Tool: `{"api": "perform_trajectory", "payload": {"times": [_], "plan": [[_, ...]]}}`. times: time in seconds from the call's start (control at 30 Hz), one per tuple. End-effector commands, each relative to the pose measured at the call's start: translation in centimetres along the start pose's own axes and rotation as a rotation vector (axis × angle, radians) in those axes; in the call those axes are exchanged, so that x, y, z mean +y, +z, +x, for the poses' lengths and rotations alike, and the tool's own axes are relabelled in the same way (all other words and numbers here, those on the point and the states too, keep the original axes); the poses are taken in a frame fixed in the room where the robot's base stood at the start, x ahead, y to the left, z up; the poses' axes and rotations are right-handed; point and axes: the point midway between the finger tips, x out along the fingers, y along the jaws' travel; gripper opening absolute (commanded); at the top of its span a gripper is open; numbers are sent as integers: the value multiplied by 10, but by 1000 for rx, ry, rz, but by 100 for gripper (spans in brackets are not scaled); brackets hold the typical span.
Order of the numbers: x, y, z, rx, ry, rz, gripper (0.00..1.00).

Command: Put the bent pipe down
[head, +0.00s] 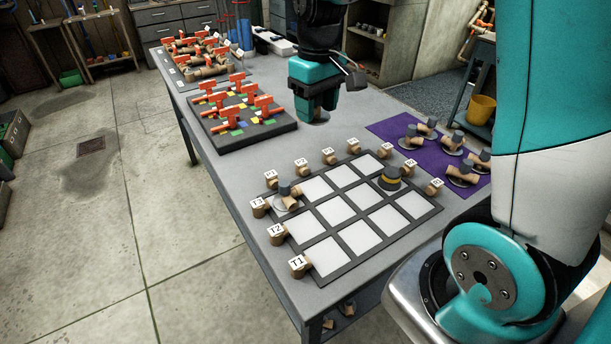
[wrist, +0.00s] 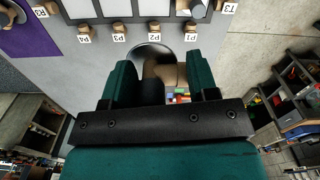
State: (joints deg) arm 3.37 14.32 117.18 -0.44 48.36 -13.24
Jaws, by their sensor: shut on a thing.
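My gripper (head: 318,108) hangs over the grey table behind the grid board, pointing down. It is shut on the bent pipe, a brown piece (wrist: 168,68) between the fingers in the wrist view, with a grey disc (wrist: 146,48) at its far end. In the head view my gripper hides most of it, and only a bit of its round base shows below the fingers. I cannot tell whether it touches the table. The grid board (head: 340,238) has white cells in a dark frame.
Labelled brown blocks (head: 298,263) line the board's edges. A purple mat (head: 393,128) at the right carries several bent pipes on discs. A dark tray (head: 270,132) with orange-handled valves lies left of my gripper. Bare table shows between tray and board.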

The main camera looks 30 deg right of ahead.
Motion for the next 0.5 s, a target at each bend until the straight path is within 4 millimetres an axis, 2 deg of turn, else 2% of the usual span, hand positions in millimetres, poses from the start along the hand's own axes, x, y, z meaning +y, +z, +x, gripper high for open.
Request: {"api": "perform_trajectory", "payload": {"times": [0.17, 0.5], "plan": [[3, 3, 37, -10, -2, 5, 23], [2, 3, 130, -8, -2, 4, 23]]}}
